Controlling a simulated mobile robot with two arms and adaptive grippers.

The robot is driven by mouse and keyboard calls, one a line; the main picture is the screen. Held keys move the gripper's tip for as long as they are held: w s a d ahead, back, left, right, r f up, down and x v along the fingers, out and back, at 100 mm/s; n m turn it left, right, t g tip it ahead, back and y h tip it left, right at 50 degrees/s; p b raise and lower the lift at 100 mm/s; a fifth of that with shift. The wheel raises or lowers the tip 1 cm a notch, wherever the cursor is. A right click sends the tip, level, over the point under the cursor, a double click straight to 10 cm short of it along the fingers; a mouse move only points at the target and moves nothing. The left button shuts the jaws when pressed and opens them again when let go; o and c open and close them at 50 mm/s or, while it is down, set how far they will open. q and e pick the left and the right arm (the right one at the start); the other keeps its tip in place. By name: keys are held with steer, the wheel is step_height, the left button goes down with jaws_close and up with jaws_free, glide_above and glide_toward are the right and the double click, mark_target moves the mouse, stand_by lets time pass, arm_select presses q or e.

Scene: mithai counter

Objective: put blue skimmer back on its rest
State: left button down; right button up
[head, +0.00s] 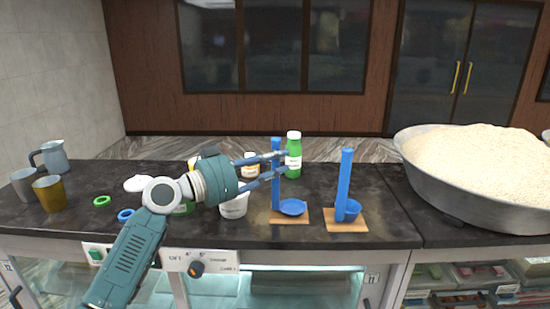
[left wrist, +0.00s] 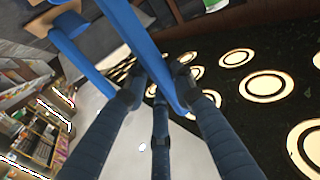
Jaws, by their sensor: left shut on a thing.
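The blue skimmer (head: 276,194) stands upright, with a shallow round head (head: 293,207) at its lower end. My left gripper (head: 284,164) comes from the left and is shut on its upper handle. The head is over a wooden rest (head: 290,217); I cannot tell whether it touches the wood. In the left wrist view, a blue handle (left wrist: 155,62) runs down between the fingers (left wrist: 160,92). A second blue utensil (head: 345,180), with a deeper bowl, stands on another wooden rest (head: 340,225) to the right. My right gripper is not in view.
A green bottle (head: 294,160) stands close behind the gripper. White tubs (head: 234,207) stand below my left arm. Cups (head: 50,194) and a jug (head: 53,158) are at the far left. A large metal basin (head: 480,197) of pale grain fills the right. The dark counter front is mostly clear.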

arm_select(q)
steer(key=shift+f, duration=0.15)
steer(key=c, duration=1.8)
jaws_free()
steer(key=o, duration=0.4)
steer(key=shift+c, duration=0.2)
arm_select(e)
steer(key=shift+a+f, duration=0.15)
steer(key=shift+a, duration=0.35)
